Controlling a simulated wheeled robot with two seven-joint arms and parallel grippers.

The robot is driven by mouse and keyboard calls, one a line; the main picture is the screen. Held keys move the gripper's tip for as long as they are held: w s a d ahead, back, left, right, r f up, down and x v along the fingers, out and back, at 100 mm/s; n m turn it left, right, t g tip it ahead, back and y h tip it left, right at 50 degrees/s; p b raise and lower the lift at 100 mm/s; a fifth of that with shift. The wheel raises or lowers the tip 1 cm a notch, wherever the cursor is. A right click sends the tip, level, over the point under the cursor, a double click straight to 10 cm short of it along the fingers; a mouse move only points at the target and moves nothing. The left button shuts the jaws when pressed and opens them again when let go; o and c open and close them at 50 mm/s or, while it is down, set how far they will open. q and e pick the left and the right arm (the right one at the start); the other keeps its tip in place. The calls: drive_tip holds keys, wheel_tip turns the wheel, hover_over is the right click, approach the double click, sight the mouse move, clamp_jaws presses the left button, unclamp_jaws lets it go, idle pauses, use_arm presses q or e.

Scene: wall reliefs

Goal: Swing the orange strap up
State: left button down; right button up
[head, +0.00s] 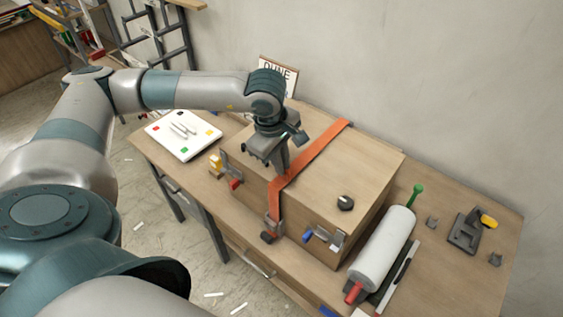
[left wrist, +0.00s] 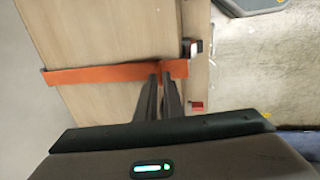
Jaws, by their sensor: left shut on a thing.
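The orange strap (head: 313,154) runs across the top of a wooden box (head: 368,163) and bends down over its front edge. Its lower end reaches a metal buckle (head: 272,224) on the box front. My left gripper (head: 282,172) points down at the strap near the front top edge and is shut on it. In the left wrist view the strap (left wrist: 90,75) crosses the box lid, and the two fingers (left wrist: 160,85) close together on it near the edge. The fingers hide a small part of the strap. My right gripper is not in view.
A black knob (head: 345,202) sits on the lid. Latches (head: 325,237) are on the box front. A grey roller (head: 382,250) with red and green ends lies right of the box. A white board (head: 183,134) lies left. The wall stands close behind.

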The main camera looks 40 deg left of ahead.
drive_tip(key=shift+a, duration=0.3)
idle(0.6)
